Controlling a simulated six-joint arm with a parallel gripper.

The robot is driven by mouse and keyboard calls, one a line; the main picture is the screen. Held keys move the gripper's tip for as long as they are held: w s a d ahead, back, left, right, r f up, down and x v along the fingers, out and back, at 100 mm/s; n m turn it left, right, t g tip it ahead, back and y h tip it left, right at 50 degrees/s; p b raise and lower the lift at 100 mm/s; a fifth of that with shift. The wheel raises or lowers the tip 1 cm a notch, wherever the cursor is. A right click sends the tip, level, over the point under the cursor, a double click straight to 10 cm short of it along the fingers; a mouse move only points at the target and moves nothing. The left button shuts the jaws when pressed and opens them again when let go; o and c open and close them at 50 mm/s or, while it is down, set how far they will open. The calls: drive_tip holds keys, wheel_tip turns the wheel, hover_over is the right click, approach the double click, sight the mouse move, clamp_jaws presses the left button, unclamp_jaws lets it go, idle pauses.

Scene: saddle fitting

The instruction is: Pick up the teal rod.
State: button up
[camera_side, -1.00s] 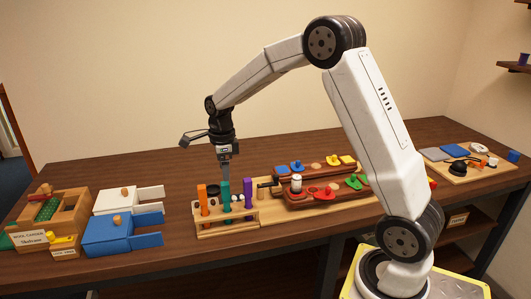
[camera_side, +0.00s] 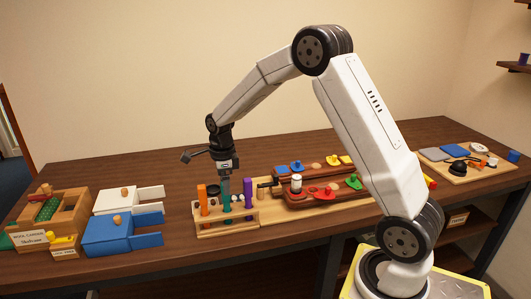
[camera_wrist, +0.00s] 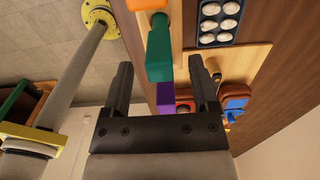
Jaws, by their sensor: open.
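The teal rod (camera_side: 226,211) stands upright in a wooden rack (camera_side: 232,229), between the orange rod (camera_side: 203,202) and the purple rod (camera_side: 248,190). My gripper (camera_side: 224,187) points straight down at the top of the teal rod, and its jaws hide that top in the side view. In the wrist view the teal rod (camera_wrist: 160,52) shows between the two spread fingers of my gripper (camera_wrist: 161,65). The jaws are open, and no contact with the rod is visible.
The orange rod (camera_wrist: 146,4) and purple rod (camera_wrist: 165,98) flank the teal one closely. Blue (camera_side: 108,236) and white (camera_side: 113,202) boxes stand left of the rack. A board with coloured knobbed pieces (camera_side: 322,193) lies to the right. Bare table lies behind the rack.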

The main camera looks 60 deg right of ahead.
sight(226, 197)
drive_tip(key=shift+f, duration=1.75)
clamp_jaws()
